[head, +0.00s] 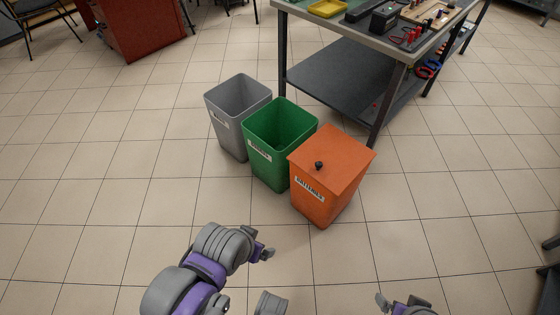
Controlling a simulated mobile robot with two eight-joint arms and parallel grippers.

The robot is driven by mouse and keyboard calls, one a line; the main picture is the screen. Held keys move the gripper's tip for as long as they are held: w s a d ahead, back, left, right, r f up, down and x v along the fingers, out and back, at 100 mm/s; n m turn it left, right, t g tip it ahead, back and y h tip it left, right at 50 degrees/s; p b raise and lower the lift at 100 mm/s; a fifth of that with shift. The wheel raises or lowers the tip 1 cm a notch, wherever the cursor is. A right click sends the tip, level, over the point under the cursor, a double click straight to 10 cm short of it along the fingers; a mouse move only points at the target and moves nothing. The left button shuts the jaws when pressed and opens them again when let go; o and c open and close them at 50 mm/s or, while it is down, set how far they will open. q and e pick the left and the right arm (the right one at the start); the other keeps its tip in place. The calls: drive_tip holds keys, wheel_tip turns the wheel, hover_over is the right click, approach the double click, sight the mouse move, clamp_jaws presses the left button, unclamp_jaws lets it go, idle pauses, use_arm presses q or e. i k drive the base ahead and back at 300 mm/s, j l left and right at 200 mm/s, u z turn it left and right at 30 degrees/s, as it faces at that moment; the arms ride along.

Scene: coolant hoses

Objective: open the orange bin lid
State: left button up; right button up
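The orange bin (322,203) stands upright on the tiled floor with a flat orange lid (345,152) lying closed over its top. A small black knob (319,166) sits on the lid near its front-left side. A white label with dark lettering (309,189) is on the bin's front. My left gripper (267,249) is in front of the bins, to the lower left of the orange bin and apart from it; its finger opening is unclear. My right gripper (384,301) is at the bottom edge, partly cut off, away from the bin.
An open green bin (263,152) stands directly left of the orange bin, and an open grey bin (226,123) stands beyond it. A workbench (352,40) with tools and a lower shelf (345,82) stands close behind.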

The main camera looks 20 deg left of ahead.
sight(332, 159)
drive_tip(key=i+j+u, duration=0.2)
drive_tip(key=u, duration=0.15)
drive_tip(key=i+j+u, duration=0.4)
drive_tip(key=u, duration=0.25)
drive_tip(key=i, duration=0.05)
